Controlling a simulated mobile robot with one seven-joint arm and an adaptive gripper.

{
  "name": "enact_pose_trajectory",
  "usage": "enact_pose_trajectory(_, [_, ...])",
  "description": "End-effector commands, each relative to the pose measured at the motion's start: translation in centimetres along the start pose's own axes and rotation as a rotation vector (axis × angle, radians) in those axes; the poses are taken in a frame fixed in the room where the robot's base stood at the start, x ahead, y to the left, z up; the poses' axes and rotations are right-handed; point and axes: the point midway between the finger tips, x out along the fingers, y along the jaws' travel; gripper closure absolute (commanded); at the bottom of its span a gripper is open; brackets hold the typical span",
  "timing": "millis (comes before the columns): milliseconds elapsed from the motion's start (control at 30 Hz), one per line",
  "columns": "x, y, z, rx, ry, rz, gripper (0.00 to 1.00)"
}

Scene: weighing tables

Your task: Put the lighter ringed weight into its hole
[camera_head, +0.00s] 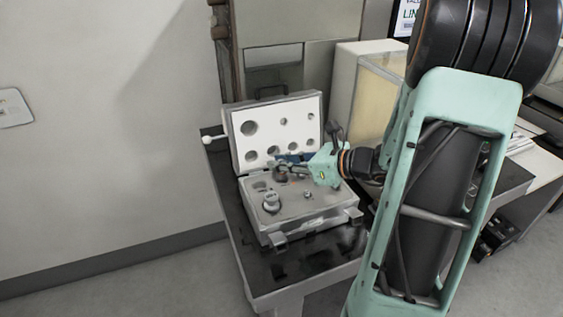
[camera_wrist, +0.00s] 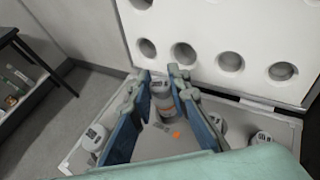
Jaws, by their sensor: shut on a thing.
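The open weight case (camera_head: 270,237) stands on the dark table, with its box part in front and its lid raised behind. Another weight (camera_head: 271,203) stands at the box's front left. I cannot tell which ringed weight is lighter.
The white foam lid (camera_head: 268,129) with several round holes rises close behind my gripper. Other weights (camera_wrist: 97,134) (camera_wrist: 262,138) sit to either side in the box. The dark table (camera_head: 262,275) has a clear strip in front. A beige cabinet (camera_head: 372,90) stands to the right.

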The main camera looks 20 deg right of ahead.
Motion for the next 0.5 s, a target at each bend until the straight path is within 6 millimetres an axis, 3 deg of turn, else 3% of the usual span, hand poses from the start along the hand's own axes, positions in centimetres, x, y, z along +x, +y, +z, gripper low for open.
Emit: enact_pose_trajectory(500, [0.5,0.0,-1.0,-0.001,-0.001,0.0,1.0])
